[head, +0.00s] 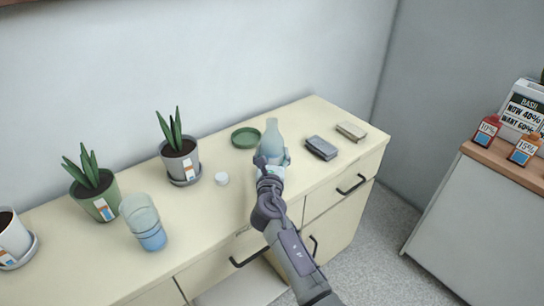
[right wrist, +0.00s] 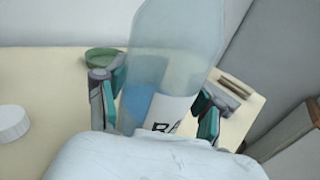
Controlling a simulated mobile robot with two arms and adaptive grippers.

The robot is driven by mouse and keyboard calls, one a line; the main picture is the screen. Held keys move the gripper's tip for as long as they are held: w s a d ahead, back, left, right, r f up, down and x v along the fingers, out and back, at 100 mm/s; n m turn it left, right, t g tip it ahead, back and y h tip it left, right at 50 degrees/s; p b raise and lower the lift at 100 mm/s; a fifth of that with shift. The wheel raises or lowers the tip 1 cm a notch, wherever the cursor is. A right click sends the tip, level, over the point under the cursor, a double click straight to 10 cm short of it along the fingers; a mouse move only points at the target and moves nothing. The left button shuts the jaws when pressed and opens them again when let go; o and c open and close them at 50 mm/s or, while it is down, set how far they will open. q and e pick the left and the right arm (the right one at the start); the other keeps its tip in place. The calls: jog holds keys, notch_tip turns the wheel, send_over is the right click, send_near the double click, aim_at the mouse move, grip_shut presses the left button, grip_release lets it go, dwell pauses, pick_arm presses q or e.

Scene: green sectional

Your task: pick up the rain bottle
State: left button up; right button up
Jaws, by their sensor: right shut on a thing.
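The rain bottle (head: 272,135) is a pale blue, translucent bottle with a narrow neck, at the right part of the cream cabinet top. In the right wrist view the bottle (right wrist: 172,70) shows a white label with partly hidden dark letters and some blue inside. My right gripper (head: 271,160) is shut on the bottle, with teal-padded fingers on both sides of it in the right wrist view (right wrist: 160,105). In the head view the gripper hides the lower part of the bottle; I cannot tell whether its base touches the top. My left gripper is not in view.
A green dish (head: 245,138) and a white lid (head: 222,179) lie left of the bottle. Two dark-grey and tan blocks (head: 321,148) (head: 351,131) lie to the right.

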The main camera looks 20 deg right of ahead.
aim_at(272, 142)
jog(key=shift+c, duration=1.1)
jog(key=shift+r, duration=0.1)
jog(key=shift+r, duration=0.2)
notch_tip(272, 142, up, 4)
jog(key=shift+f+p, duration=0.2)
jog(key=shift+p, duration=0.65)
jog(key=d+r+p, duration=0.1)
jog(key=d+r, duration=0.2)
jog(key=d, duration=0.3)
jog(key=w+d+r+p, duration=0.1)
jog(key=d+r, duration=0.3)
jog(key=d, duration=0.1)
jog(key=shift+d, duration=0.35)
